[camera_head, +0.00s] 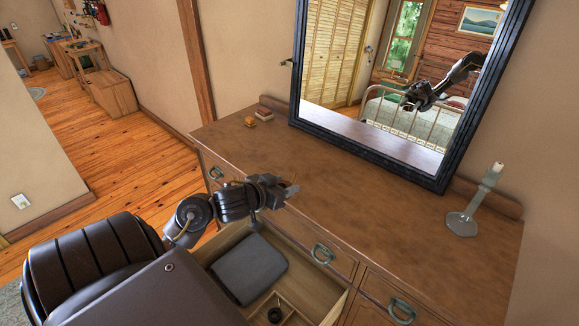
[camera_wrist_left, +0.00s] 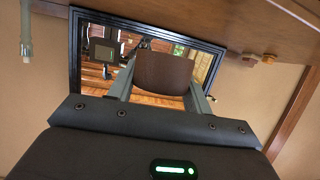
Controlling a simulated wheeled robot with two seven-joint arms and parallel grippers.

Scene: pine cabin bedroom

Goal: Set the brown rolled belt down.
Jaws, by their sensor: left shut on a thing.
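My left gripper (camera_head: 284,190) is over the near edge of the dresser top, above the open drawer (camera_head: 318,303). In the left wrist view, the brown rolled belt (camera_wrist_left: 165,74) sits between its two grey fingers, which are shut on it. In the head view the belt is mostly hidden by the gripper. The drawer holds a folded grey cloth (camera_head: 249,268) and, in a small compartment, a dark round thing (camera_head: 274,314). My right gripper is not in view.
The dresser top (camera_head: 370,215) is broadly clear. A framed mirror (camera_head: 400,160) stands at its back and reflects my arm. A grey candle holder (camera_head: 463,222) stands at the right. A small orange thing (camera_head: 250,121) and a small reddish box (camera_head: 264,114) lie at the far left.

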